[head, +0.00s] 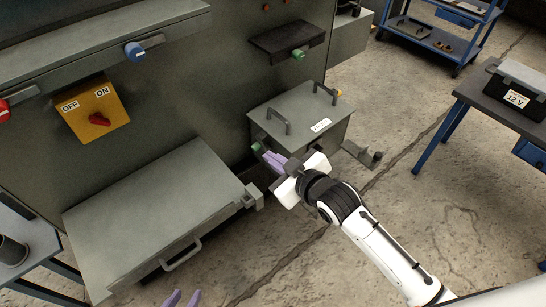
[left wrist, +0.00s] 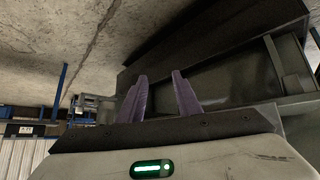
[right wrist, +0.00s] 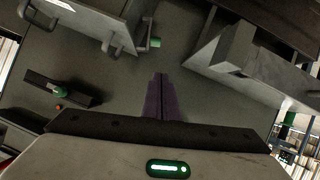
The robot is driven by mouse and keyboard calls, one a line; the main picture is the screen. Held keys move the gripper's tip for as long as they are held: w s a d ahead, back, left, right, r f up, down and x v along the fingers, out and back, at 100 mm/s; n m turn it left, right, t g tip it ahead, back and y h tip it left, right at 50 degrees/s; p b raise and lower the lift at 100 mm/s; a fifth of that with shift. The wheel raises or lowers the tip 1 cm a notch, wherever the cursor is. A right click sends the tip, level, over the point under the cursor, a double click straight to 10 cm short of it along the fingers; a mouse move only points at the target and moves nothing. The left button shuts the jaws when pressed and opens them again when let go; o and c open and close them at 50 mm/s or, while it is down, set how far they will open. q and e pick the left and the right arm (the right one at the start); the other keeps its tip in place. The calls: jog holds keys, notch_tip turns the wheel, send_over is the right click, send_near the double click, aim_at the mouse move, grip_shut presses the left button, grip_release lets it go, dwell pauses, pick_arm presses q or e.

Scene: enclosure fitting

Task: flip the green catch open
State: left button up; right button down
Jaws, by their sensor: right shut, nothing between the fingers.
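A small green piece (head: 257,147) sits at the lower left side of a grey lidded box (head: 335,104). It also shows in the right wrist view (right wrist: 155,43). A second green knob (head: 298,54) is on a dark shelf-like block higher on the grey cabinet; it is in the right wrist view too (right wrist: 61,90). I cannot tell which one is the catch. My right gripper (head: 268,158) is shut and empty, its tips just below and right of the lower green piece and apart from it in the right wrist view. My left gripper (left wrist: 160,75) is open and empty, low in the head view (head: 183,297).
A large grey hinged cover (head: 150,210) with a handle juts out at left. A yellow switch plate (head: 93,108) and a blue knob (head: 134,51) are on the cabinet. A bench with a 12 V box (head: 516,98) stands right.

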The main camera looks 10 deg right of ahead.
pick_arm(q)
jog(key=shift+c, duration=0.8)
jog(key=shift+d, duration=0.1)
grip_shut()
jog(key=shift+r, duration=0.1)
pick_arm(e)
jog(key=s+d+f+m+g, duration=0.1)
jog(key=s+d+f+m, duration=0.1)
jog(key=s+f, duration=0.3)
jog(key=s+d+f+m+g+h, duration=0.1)
jog(key=s+f, duration=0.4)
jog(key=s, duration=0.6)
jog(key=s+d+f+m+g+h, duration=0.1)
jog(key=s+d+f, duration=0.3)
jog(key=s, duration=0.5)
jog(key=shift+d+f+m, duration=0.2)
jog(key=shift+f+m, duration=0.6)
jog(key=shift+m, duration=0.1)
